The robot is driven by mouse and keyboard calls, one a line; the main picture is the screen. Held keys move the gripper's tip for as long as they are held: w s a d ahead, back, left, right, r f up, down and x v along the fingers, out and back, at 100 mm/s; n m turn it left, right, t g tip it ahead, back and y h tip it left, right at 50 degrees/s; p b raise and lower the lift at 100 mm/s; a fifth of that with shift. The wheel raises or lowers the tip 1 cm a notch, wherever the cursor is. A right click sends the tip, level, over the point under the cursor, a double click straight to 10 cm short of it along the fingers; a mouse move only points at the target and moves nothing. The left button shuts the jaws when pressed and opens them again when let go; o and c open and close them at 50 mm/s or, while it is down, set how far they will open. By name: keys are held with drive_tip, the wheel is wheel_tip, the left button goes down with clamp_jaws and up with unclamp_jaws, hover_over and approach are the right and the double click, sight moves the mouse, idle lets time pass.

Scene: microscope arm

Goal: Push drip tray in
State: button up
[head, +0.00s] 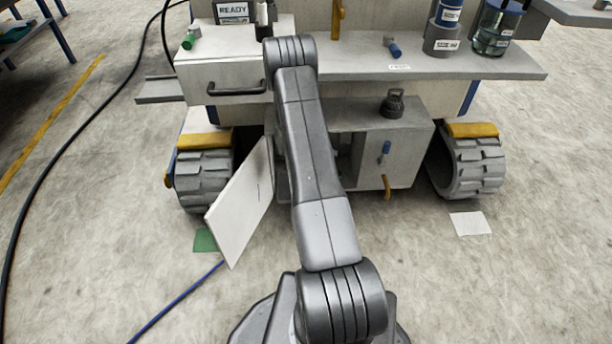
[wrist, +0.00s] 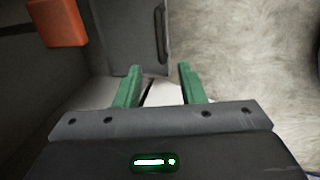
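I cannot pick out the drip tray for sure. A flat grey slab (head: 160,90) sticks out at the left side of the cart in the head view and may be it. My gripper (wrist: 157,80) shows in the wrist view with two green fingers apart. A pale surface (wrist: 165,93) shows between and beyond the fingers; I cannot tell whether they touch it. Beyond them is a grey panel (wrist: 128,35) with a dark handle (wrist: 161,35). In the head view my gripper is hidden behind my arm.
A white door panel (head: 240,205) hangs open at the cart's lower left. A drawer front (head: 225,75) with a black handle is above it. Canisters (head: 442,28) stand on the shelf. An orange block (wrist: 57,22) is at the wrist view's upper left.

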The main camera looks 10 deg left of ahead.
drive_tip(key=a+f+b, duration=0.1)
drive_tip(key=f, duration=0.3)
drive_tip(key=w+f+b, duration=0.1)
drive_tip(key=f, duration=0.4)
drive_tip(key=w+a+f+b, duration=0.1)
drive_tip(key=f+b, duration=0.1)
drive_tip(key=f, duration=0.2)
drive_tip(key=shift+a+f, duration=0.2)
drive_tip(key=shift+a, duration=0.15)
clamp_jaws()
